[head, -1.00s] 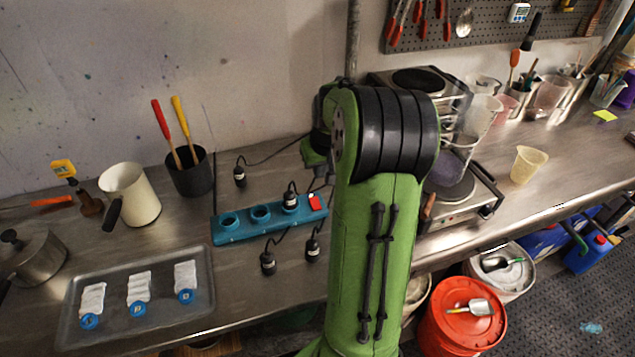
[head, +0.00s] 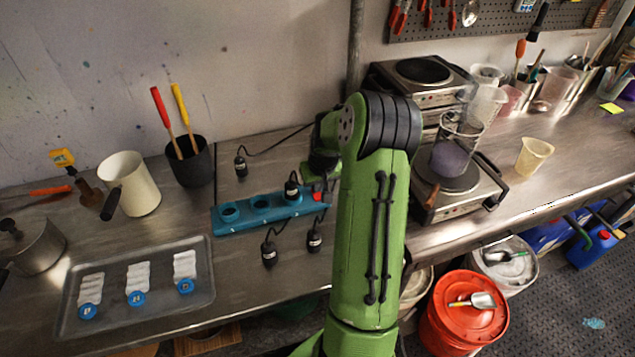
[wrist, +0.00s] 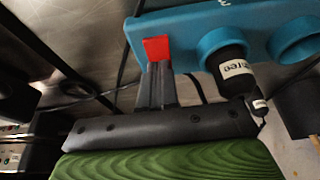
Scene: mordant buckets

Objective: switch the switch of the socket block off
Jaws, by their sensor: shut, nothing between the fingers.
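The blue socket block (head: 245,222) lies on the steel bench, left of my arm. It also fills the upper right of the wrist view (wrist: 200,22). Its red switch (head: 317,196) is at the right end, partly covered by my gripper in the head view. The switch (wrist: 156,48) shows just beyond my fingertips in the wrist view. My gripper (wrist: 157,72) is shut and empty, its tips at the switch; I cannot tell whether they touch it. A black plug (head: 291,188) sits in the socket beside the switch. The switch's tilt is unclear.
Loose black plugs lie behind (head: 240,168) and in front of the block, at left (head: 269,252) and right (head: 314,241). A dark pot with tools (head: 190,168), a white jug (head: 130,185) and a tray (head: 135,325) are left. A hotplate (head: 455,205) is right.

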